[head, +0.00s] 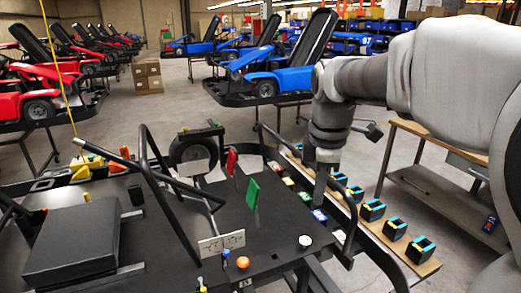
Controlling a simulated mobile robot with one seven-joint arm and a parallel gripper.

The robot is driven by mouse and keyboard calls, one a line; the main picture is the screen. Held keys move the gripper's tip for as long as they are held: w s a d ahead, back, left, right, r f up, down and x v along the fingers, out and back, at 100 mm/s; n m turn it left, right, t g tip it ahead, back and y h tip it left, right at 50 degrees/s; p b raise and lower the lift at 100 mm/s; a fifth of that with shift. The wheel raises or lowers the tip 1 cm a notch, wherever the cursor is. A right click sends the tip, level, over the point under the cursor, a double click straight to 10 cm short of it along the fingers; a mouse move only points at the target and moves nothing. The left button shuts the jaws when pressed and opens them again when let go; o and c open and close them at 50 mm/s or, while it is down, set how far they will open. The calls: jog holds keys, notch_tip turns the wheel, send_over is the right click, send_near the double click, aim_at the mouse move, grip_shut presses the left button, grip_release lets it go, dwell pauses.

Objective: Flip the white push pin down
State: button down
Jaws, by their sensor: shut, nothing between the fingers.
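A small white round-topped piece (305,241) stands near the front right of the black kart deck (185,240); I take it for the white push pin, but it is too small to be certain. My gripper (319,204) points down at the deck's right edge, behind and slightly right of that piece and apart from it. Its fingers are shut, with nothing seen between them. The tips are close to a small blue-and-white block (319,215); I cannot tell whether they touch it.
Red (231,162) and green (252,192) upright flags, an orange knob (242,262) and black bars (165,170) stand on the deck.

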aim_at(305, 239)
jog(key=w+f+n+g, duration=0.1)
jog(key=w+f+n, duration=0.1)
jog(key=w+n, duration=0.3)
jog(key=shift+w+f+n, duration=0.25)
jog(key=shift+w+n, duration=0.15)
jog(key=shift+w, duration=0.2)
jog(key=shift+d+f, duration=0.1)
jog(key=shift+f, duration=0.05)
notch_tip(305, 239, down, 14)
jog(key=shift+r+p, duration=0.15)
jog(key=shift+p, duration=0.75)
